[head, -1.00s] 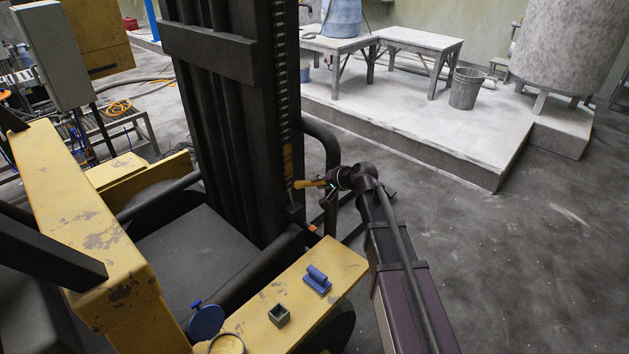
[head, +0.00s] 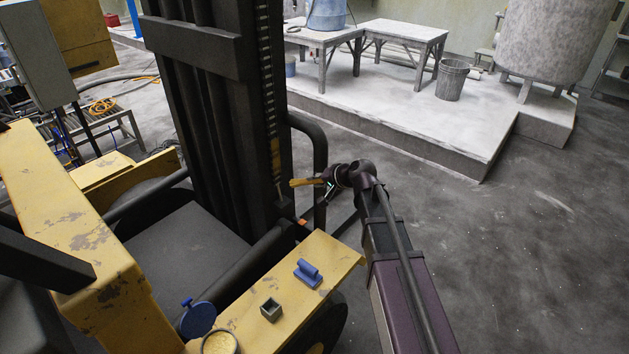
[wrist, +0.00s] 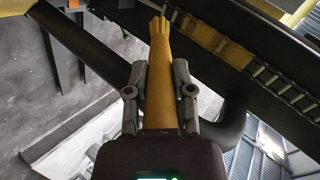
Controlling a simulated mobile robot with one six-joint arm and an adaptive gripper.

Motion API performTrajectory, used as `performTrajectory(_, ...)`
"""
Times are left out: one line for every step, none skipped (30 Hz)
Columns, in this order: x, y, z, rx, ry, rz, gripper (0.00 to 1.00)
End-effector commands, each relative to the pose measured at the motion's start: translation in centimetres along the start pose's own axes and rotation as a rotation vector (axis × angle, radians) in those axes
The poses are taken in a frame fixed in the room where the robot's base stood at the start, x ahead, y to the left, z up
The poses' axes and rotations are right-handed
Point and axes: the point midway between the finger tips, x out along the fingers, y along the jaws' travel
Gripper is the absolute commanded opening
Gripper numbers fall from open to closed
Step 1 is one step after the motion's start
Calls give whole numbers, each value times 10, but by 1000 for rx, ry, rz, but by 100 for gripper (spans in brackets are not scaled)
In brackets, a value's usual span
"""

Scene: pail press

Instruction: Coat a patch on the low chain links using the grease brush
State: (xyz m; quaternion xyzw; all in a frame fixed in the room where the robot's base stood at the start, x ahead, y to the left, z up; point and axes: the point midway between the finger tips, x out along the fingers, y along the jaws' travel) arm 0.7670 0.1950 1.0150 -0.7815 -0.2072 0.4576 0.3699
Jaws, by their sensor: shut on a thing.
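My gripper (head: 335,177) is shut on the grease brush (head: 305,182), which has a yellow-brown handle; in the wrist view the brush (wrist: 160,75) points up and away between the fingers (wrist: 160,90). Its bristle end is to the right of the chain (head: 268,95) on the dark mast. The bristle end looks a little apart from the chain, but depth is hard to judge. The low links carry a yellowish patch (head: 275,158); the wrist view also shows the yellowish links (wrist: 207,38), up and right of the bristles.
On the yellow ledge (head: 330,255) stand an open tin of yellow grease (head: 220,343), a blue round lid-like piece (head: 197,319), a small dark square box (head: 271,309) and a blue-handled block (head: 308,272). A dark curved bar (head: 318,150) stands close by the gripper.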

Motion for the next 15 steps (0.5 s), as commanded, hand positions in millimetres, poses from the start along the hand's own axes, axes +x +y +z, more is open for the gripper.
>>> performTrajectory(-3,2,1,1,0,0,0)
performTrajectory(-4,2,2,1,0,0,0)
performTrajectory(-7,4,2,1,0,0,0)
performTrajectory(-8,5,3,1,0,0,0)
performTrajectory(-10,6,4,1,0,0,0)
performTrajectory(-13,8,4,1,0,0,0)
performTrajectory(-14,9,5,1,0,0,0)
performTrajectory(-16,10,5,1,0,0,0)
performTrajectory(-18,11,5,1,1,0,0)
performTrajectory(-19,12,6,0,1,0,0)
performTrajectory(-20,12,6,0,1,0,0)
performTrajectory(-21,13,6,0,1,0,0)
performTrajectory(-22,13,6,0,1,-1,0)
performTrajectory(-22,13,6,0,0,-1,0)
performTrajectory(-22,14,6,0,0,-1,0)
